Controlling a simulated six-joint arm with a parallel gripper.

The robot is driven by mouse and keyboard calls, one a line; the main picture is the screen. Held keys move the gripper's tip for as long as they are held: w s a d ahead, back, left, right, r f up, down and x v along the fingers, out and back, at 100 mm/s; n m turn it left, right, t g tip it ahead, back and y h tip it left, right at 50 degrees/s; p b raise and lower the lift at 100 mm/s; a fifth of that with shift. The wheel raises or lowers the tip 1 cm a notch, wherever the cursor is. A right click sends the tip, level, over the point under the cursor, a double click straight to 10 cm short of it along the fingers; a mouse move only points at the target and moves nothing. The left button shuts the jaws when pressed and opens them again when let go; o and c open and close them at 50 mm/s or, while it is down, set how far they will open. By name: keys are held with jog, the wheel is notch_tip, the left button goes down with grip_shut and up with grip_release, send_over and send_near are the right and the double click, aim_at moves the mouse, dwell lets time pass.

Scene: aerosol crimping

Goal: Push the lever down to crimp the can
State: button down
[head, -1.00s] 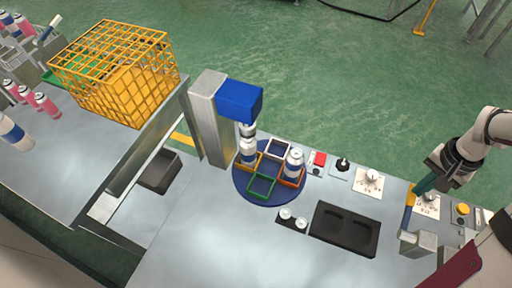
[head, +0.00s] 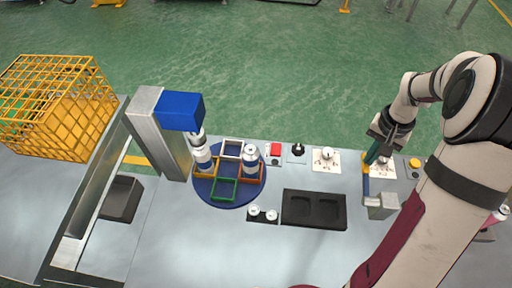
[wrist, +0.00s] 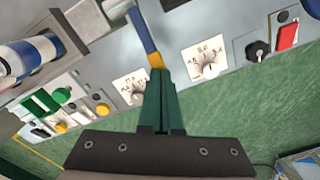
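The lever (head: 366,184) is a blue bar with a yellow end, standing roughly upright beside a grey block (head: 382,208) at the right of the bench. It also shows in the wrist view (wrist: 142,32). My gripper (head: 371,158) has dark green fingers lying together, with their tips at the lever's yellow end. In the wrist view, the fingers (wrist: 156,74) look shut and meet the yellow end; I cannot tell if any of it is between them. A white and blue can (head: 203,158) stands in the yellow holder under the blue crimping head (head: 180,110).
A second can (head: 250,161) stands in the orange holder on the blue round table (head: 207,197). Dials, a red switch (head: 275,149) and a yellow button (head: 414,163) line the back edge. A black tray (head: 314,221) lies in front. A yellow basket (head: 60,105) stands left.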

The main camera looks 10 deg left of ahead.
jog(key=shift+s+f, duration=0.1)
jog(key=shift+f, duration=1.95)
dwell(0.4)
notch_tip(320, 180, up, 15)
dwell(1.0)
jog(key=s+a+y, duration=0.1)
jog(key=s+a, duration=0.7)
jog(key=s, duration=0.4)
jog(key=s+a, duration=0.9)
jog(key=s, duration=0.3)
jog(key=shift+s+y, duration=0.4)
